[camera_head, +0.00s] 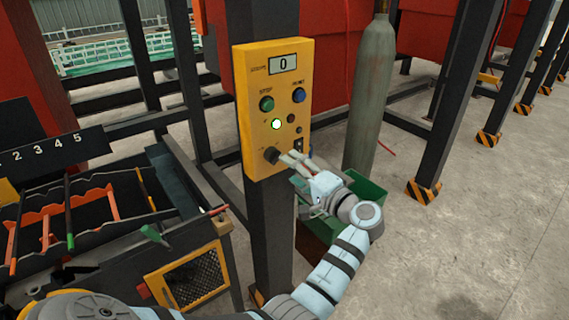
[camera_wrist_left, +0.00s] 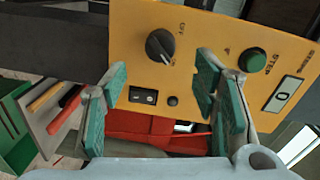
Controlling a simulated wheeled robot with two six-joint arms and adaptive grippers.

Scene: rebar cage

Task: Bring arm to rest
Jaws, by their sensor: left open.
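A yellow control panel (camera_head: 273,100) hangs on a dark post. Its display (camera_head: 284,64) reads 0, and a green lamp (camera_head: 276,125) is lit. A black rotary knob (camera_head: 271,155) sits at its lower left; it also shows in the left wrist view (camera_wrist_left: 160,46), with OFF and ON labels. My left gripper (camera_head: 291,157) is in front of the panel's lower part, close to the knob. In the left wrist view its green-padded fingers (camera_wrist_left: 165,88) are spread apart with nothing between them. Whether a fingertip touches the panel I cannot tell. My right gripper is not in view.
The post (camera_head: 271,220) stands below the panel. A grey gas cylinder (camera_head: 370,95) and a green bin (camera_head: 366,190) are to the right. A rack with numbered slots (camera_head: 50,148) is at the left. Open concrete floor (camera_head: 470,240) lies at the right.

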